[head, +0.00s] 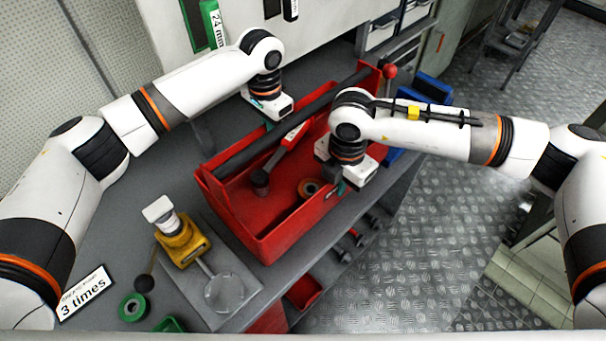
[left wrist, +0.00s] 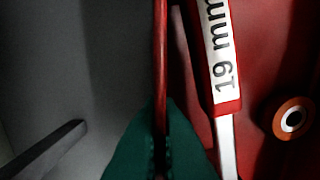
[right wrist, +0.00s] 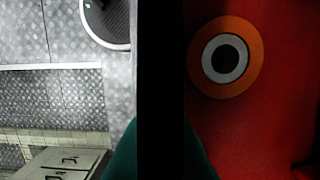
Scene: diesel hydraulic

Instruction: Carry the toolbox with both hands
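The red toolbox (head: 268,238) with a long dark handle bar (head: 255,146) stands on the grey workbench (head: 160,200). My left gripper (head: 270,122) is at its far-left long wall. In the left wrist view the teal fingers (left wrist: 161,140) lie close against both sides of the thin red wall (left wrist: 161,60). My right gripper (head: 342,187) is at the opposite long wall, on the right. In the right wrist view its teal fingers (right wrist: 160,160) flank a dark upright band, apparently the shadowed wall (right wrist: 160,80); it hides how close they are.
Inside the toolbox lie a labelled red-handled tool (head: 292,135) and an orange ring (head: 309,188). A yellow device (head: 183,245), green tape roll (head: 134,307) and "3 times" sign (head: 85,292) are on the bench. Blue bins (head: 430,88) are behind. Open metal floor (head: 420,240) lies right.

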